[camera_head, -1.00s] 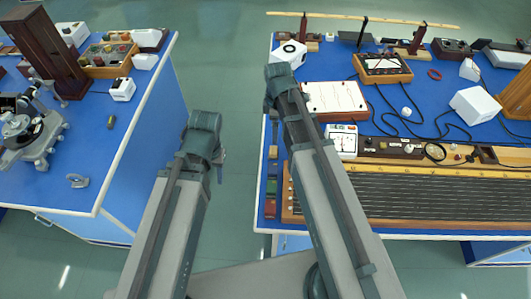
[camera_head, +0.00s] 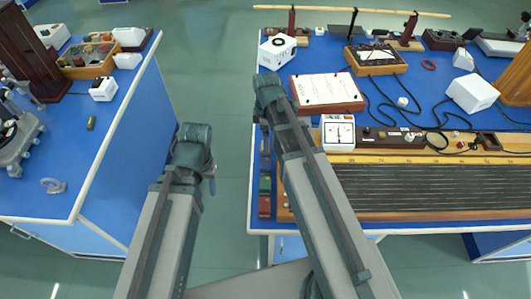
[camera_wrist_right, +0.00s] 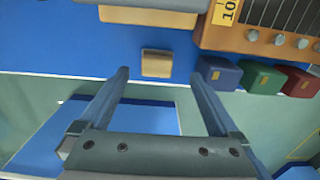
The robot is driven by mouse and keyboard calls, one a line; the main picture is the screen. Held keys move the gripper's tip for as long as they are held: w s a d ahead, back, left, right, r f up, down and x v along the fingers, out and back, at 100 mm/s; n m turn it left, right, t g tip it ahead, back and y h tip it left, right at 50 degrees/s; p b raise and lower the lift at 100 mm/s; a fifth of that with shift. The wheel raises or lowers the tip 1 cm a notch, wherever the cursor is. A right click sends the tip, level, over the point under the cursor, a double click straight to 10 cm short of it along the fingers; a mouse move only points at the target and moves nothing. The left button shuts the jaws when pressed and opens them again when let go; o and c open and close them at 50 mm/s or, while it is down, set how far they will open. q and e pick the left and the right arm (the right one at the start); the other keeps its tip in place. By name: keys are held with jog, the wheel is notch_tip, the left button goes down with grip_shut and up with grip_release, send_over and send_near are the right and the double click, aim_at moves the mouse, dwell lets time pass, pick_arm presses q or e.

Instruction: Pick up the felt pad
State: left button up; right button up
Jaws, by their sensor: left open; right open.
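A small tan block (camera_wrist_right: 156,63), which looks like the felt pad, lies on the blue bench top near its edge in the right wrist view. My right gripper (camera_wrist_right: 158,76) is open and empty, with its two fingers pointing toward the pad from either side. The fingers appear apart from it, and the height gap cannot be told. In the head view the pad cannot be made out clearly near my right arm. My left gripper (camera_head: 212,172) shows only as a small part behind its arm, over the floor gap between the benches.
Blue (camera_wrist_right: 214,72), green (camera_wrist_right: 257,77) and red (camera_wrist_right: 299,81) blocks stand in a row right of the pad. A wooden stringed instrument (camera_wrist_right: 262,38) lies close behind them. A pale-edged grey object (camera_wrist_right: 150,12) is beyond the pad. The left bench (camera_head: 125,110) stands across the aisle.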

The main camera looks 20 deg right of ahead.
jog(key=f+b, duration=0.5)
jog(key=shift+w+a+f, duration=0.1)
jog(key=shift+w+f, duration=0.05)
jog(key=shift+w, duration=0.15)
grip_shut()
dwell(0.5)
jog(key=shift+r, duration=0.2)
notch_tip(320, 180, up, 10)
jog(key=p, duration=1)
